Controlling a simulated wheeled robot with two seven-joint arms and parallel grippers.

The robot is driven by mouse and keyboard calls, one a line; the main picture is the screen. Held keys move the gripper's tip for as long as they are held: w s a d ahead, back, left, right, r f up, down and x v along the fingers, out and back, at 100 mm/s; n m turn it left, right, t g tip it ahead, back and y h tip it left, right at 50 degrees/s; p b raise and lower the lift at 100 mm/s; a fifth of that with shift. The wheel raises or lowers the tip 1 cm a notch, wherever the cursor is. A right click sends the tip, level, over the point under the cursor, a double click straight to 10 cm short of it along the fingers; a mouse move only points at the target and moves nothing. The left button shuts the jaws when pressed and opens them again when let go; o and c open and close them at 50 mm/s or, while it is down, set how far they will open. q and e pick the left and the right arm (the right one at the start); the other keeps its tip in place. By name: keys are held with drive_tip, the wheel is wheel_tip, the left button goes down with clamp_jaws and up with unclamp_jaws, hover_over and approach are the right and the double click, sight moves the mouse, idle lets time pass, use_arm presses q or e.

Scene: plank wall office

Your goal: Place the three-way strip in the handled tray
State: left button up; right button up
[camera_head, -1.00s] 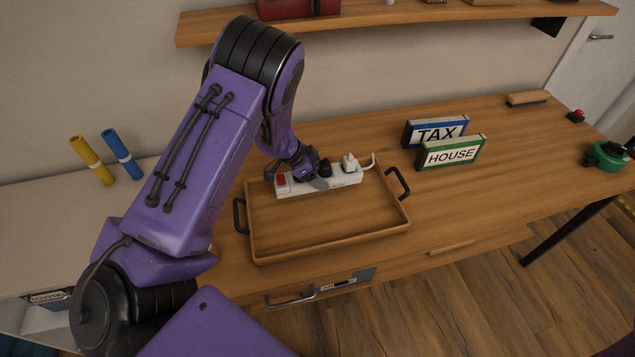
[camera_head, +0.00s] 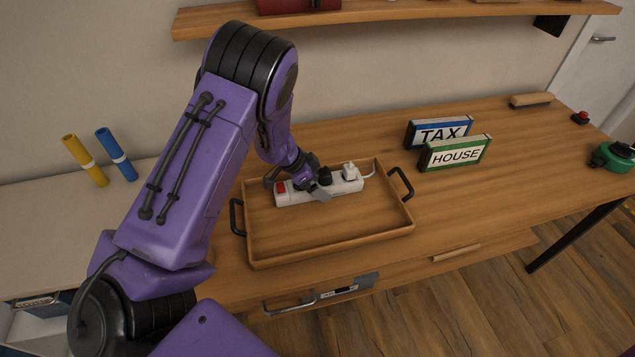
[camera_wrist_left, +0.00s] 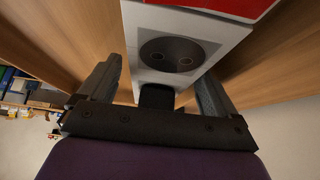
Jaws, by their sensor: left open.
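The white three-way strip (camera_head: 345,186) has a red switch at its left end, with a black plug and a white plug in it. It lies inside the handled tray (camera_head: 330,243), along the tray's back side. The tray is wooden with black handles at left and right. My left gripper (camera_head: 305,189) is open, low over the left part of the strip. In the left wrist view, the open fingers (camera_wrist_left: 155,92) stand on either side of the strip (camera_wrist_left: 158,25), with a socket and the red switch showing. My right gripper is out of view.
A blue TAX sign (camera_head: 438,132) and a green HOUSE sign (camera_head: 455,153) stand right of the tray. A shelf (camera_head: 400,18) runs above the desk. The front part of the tray is empty.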

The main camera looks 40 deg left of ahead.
use_arm(q)
drive_tip(key=v, duration=1.2)
